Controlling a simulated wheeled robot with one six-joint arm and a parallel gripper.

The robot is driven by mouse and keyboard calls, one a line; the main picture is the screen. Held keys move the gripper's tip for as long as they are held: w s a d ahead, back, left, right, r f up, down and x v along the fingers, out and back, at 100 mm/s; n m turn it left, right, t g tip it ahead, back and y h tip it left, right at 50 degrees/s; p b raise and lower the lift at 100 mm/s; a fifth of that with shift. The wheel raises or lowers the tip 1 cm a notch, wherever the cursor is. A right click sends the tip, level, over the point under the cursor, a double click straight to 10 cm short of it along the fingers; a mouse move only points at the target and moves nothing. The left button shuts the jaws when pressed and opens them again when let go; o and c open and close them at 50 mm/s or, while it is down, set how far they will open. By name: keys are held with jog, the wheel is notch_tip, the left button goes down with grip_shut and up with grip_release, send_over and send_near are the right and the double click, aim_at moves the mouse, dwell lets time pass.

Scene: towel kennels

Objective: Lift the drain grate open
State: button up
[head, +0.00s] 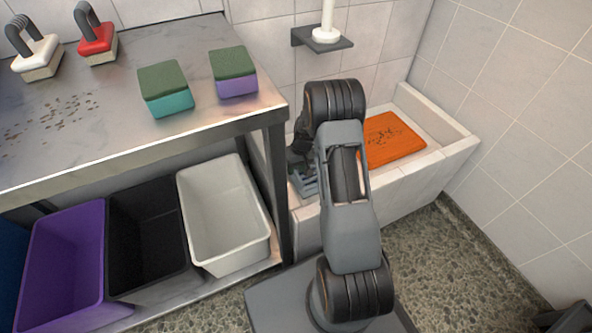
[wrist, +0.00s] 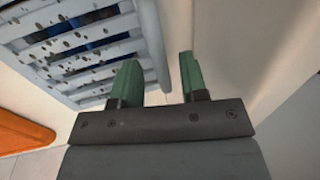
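The drain grate (wrist: 152,45) is a light blue-grey slatted frame with dark specks, at the upper left of the wrist view. Dark blue shows between its slats. In the head view, a small grey part of the grate (head: 308,186) shows at the left end of the white tiled trough, and my arm hides the rest. My gripper (wrist: 160,82) has two green fingers standing apart, with a clear gap between them. The grate's edge bar runs toward this gap; I cannot tell whether either finger touches it.
An orange mat (head: 392,140) with dark specks lies in the trough (head: 432,172) to the right of my arm. A metal table (head: 120,128) with sponges and brushes stands left. Purple, black and white bins (head: 225,215) sit below it. A wall shelf (head: 322,40) is behind.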

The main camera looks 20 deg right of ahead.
jog(key=shift+f, duration=0.15)
grip_shut()
dwell(0.4)
